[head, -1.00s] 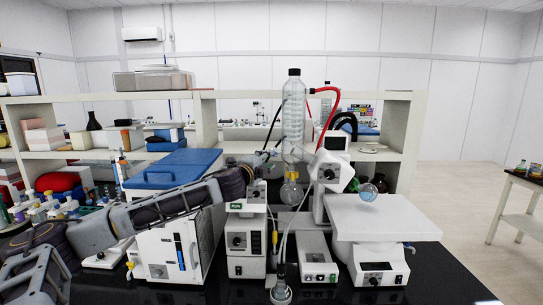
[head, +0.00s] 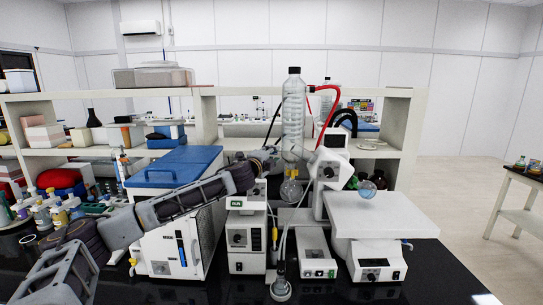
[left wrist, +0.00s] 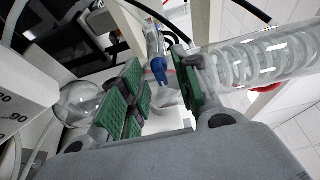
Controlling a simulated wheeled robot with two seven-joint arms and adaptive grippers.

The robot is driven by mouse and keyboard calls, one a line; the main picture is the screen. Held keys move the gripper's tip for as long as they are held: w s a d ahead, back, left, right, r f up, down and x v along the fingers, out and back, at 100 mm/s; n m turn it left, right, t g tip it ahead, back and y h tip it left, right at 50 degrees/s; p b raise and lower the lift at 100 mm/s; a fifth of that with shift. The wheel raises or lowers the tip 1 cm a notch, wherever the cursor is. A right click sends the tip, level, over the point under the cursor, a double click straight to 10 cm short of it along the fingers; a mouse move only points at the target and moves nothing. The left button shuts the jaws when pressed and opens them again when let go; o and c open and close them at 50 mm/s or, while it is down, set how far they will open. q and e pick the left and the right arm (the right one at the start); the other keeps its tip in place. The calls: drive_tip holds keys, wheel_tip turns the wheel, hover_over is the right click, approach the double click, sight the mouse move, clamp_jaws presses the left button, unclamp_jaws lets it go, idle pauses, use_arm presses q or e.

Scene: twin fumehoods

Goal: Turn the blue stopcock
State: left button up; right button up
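The blue stopcock (left wrist: 159,68) shows in the left wrist view as a small blue handle on the glassware, beside the coiled glass condenser (left wrist: 265,62). My left gripper (left wrist: 157,87) is open, with its green-padded fingers apart. The stopcock appears in the gap between them, toward the fingertips; I see no contact. In the head view my left gripper (head: 268,156) is close to the lower left of the upright condenser (head: 293,115), and I cannot make out the stopcock there. My right gripper is not in view.
A round glass flask (head: 291,192) hangs below the condenser. A blue-lidded white box (head: 180,168) stands under my left arm. A white instrument head (head: 331,170) is right of the glassware. A red hose (head: 334,95) and a shelf unit (head: 408,110) are close by.

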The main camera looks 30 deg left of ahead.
use_arm(q)
clamp_jaws()
idle(0.4)
